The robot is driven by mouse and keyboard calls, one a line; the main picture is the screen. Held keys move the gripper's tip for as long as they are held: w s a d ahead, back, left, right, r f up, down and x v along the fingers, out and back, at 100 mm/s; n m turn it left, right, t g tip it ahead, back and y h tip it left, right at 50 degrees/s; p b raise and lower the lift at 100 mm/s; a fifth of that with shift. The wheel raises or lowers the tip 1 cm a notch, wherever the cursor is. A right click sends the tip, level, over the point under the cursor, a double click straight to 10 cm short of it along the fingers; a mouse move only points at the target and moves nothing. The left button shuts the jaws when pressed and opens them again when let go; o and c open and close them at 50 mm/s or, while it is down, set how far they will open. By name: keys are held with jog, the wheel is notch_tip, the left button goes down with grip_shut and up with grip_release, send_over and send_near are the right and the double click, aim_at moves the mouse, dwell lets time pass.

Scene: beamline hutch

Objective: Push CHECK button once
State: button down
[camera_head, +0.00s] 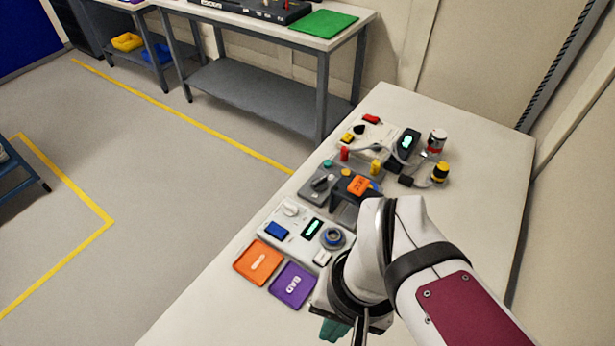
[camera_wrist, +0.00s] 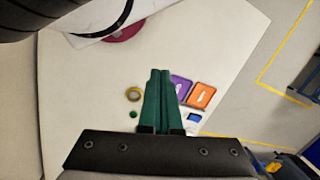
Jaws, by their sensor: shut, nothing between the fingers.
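No lettering reading CHECK is legible in either view. A white panel (camera_head: 282,240) on the bench carries a blue rectangular button (camera_head: 277,230), a small lit display (camera_head: 312,228), a round grey-blue knob (camera_head: 333,238) and a small pale key (camera_head: 322,257). The blue button also shows in the wrist view (camera_wrist: 194,117). A small round green thing (camera_wrist: 133,114) lies left of my fingers in the wrist view; its kind is unclear. My gripper (camera_wrist: 160,72) has its green fingers together, empty. In the head view my gripper (camera_head: 334,329) is low, mostly behind my arm, near the purple tray.
An orange tray (camera_head: 258,262) and a purple tray (camera_head: 293,285) lie in front of the panel. A grey device with an orange block (camera_head: 358,185), cables and jars stand behind the panel. The bench's left strip is clear.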

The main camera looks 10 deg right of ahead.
jog(key=shift+a, duration=0.1)
jog(key=m+t+y, duration=0.5)
jog(key=m+y, duration=0.1)
jog(key=m, duration=0.4)
send_over(328, 257)
notch_tip(328, 257, down, 7)
jog(key=shift+f, duration=0.2)
jog(key=shift+f, duration=4.4)
jog(key=shift+f, duration=0.4)
